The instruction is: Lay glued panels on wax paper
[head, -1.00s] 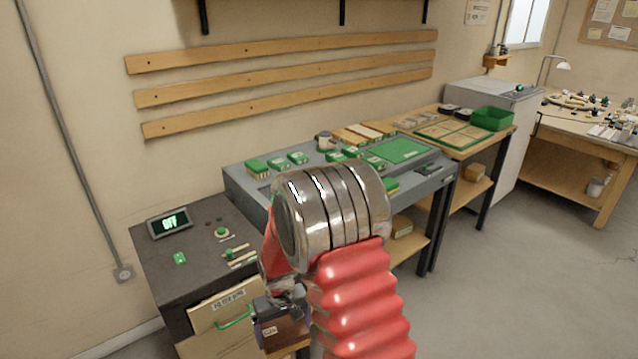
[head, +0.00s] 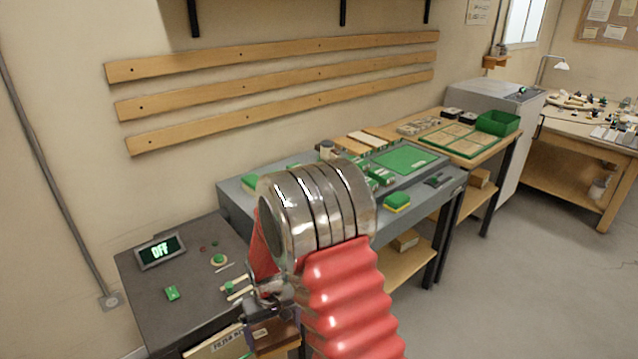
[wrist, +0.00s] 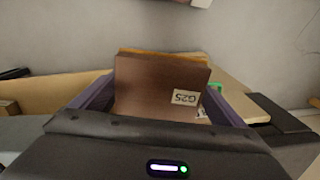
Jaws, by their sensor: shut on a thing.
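My gripper (wrist: 160,100) is shut on a brown panel (wrist: 150,82) in the wrist view. The panel carries a white label reading G25, upside down in the picture, and a yellowish layer shows along its far edge. In the head view my gripper (head: 270,318) is low, in front of the dark bench at left, and is partly hidden by my arm. I cannot make out any wax paper for certain.
A grey bench (head: 235,205) holds a green mat (head: 405,158) and a sponge (head: 397,201). Beyond stand a wooden table with a green-framed tray (head: 487,147) and a green bin (head: 498,122). Open floor lies right.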

